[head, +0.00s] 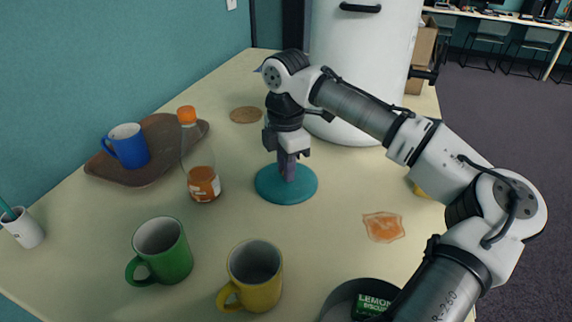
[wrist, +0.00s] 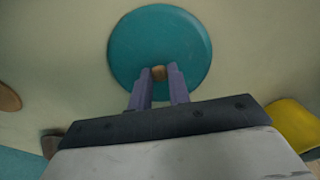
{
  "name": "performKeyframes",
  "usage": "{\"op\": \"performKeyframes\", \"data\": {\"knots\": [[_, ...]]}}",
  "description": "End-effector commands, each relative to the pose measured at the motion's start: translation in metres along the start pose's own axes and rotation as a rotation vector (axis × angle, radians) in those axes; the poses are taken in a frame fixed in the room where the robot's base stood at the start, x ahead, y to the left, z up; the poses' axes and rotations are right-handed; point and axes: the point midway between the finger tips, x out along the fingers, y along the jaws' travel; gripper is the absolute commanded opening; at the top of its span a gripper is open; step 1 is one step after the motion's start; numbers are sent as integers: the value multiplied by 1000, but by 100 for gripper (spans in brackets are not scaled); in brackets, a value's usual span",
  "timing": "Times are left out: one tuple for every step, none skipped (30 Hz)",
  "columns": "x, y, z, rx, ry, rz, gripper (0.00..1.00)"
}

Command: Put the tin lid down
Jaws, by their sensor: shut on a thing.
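The tin lid (head: 268,190) is a round teal disc, level, over the middle of the table. It also shows in the wrist view (wrist: 160,30), with a small wooden knob (wrist: 158,73) at its centre. My gripper (head: 287,170) points straight down over the lid. Its purple fingers are shut on the knob, as the wrist view shows (wrist: 158,80). The lid is at or very near the tabletop; I cannot tell whether it touches. A dark tin with a green "Lemon biscuits" label (head: 341,298) stands at the front edge, partly hidden by my arm.
A bottle with an orange cap (head: 201,165) stands close left of the lid. Green (head: 163,252) and yellow (head: 255,277) mugs stand in front. A blue mug (head: 127,147) sits on a brown board (head: 170,135). A cork coaster (head: 246,115), white bin (head: 360,80) and orange patch (head: 383,227) surround it.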

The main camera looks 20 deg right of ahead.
Motion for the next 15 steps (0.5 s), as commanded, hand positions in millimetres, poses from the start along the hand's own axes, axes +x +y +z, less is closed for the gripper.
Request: {"op": "performKeyframes", "data": {"knots": [[1, 0, 0, 0, 1, 0, 0], [2, 0, 0, 0, 1, 0, 0], [2, 0, 0, 0, 0, 0, 24], [2, 0, 0, 0, 0, 0, 28], [2, 0, 0, 0, 0, 0, 32], [2, 0, 0, 0, 0, 0, 37], [2, 0, 0, 0, 0, 0, 40], [2, 0, 0, 0, 0, 0, 40], [2, 0, 0, 0, 0, 0, 40], [2, 0, 0, 0, 0, 0, 40], [2, 0, 0, 0, 0, 0, 40], [2, 0, 0, 0, 0, 0, 40], [2, 0, 0, 0, 0, 0, 40], [1, 0, 0, 0, 0, 0, 40], [1, 0, 0, 0, 0, 0, 40]]}}
